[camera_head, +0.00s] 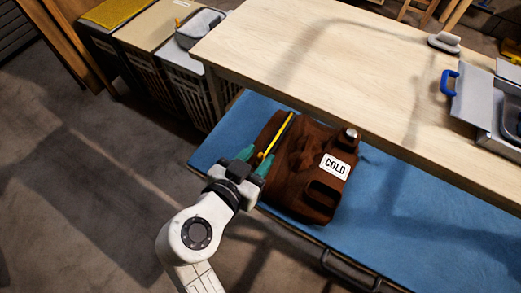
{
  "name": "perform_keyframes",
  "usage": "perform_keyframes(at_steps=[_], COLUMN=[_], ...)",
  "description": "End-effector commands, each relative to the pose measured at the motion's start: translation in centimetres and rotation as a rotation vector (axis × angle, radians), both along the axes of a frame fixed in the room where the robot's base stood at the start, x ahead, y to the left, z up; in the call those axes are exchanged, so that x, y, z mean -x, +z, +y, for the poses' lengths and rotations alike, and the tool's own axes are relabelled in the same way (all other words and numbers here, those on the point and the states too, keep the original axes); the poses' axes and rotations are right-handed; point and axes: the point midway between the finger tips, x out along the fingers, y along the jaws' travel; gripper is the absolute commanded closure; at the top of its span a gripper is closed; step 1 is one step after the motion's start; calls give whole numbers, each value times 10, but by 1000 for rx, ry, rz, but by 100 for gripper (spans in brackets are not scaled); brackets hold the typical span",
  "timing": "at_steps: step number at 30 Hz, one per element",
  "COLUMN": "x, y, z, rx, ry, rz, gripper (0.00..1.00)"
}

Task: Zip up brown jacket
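The brown jacket (292,180) lies on the blue surface below the wooden top. It is a bulky brown cover with a white "COLD" label (335,166), a dark handle-like opening and a pale cap at its upper right. A straight yellow strip (279,134), which looks like the zipper line, runs along its left part. My gripper (257,157) is at the jacket's left edge, by the lower end of the strip. Its two teal fingers stand apart with a small yellow piece near the gap. I cannot tell whether they touch it.
The wooden tabletop (300,45) overhangs behind the jacket. The blue surface (420,235) is clear to the right, with a dark handle (350,272) at its front edge. Bins (185,85) stand at upper left. A grey case (478,105) with a blue handle sits on the tabletop.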

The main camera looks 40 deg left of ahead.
Motion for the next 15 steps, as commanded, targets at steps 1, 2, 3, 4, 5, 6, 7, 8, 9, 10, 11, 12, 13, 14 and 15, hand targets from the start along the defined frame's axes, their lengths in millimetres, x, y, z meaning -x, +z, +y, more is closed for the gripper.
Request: perform_keyframes(at_steps=[1,2,3,4,5,6,7,8,9,10,11,12,13,14,15], x=[-5,-8,-11,-12,-14,-15,-16,-16,-17,-17,-17,-17,-17,-17,-17], y=[-1,-2,-4,-5,-5,-6,-6,-7,-7,-7,-7,-7,-7,-7,-7], z=[2,2,3,3,3,4,4,4,4,4,4,4,4,4,4], rx=[0,0,0,0,0,0,-1,-1,-1,-1,-1,-1,-1,-1,-1], ry=[-1,0,-1,-1,0,0,1,1,1,1,1,1,1,1,1], rz=[0,0,0,0,0,0,0,0,0,0,0,0,0,0,0], gripper=[62,62,62,62,62,62,62,62,62,62,62,62,62,62,62])
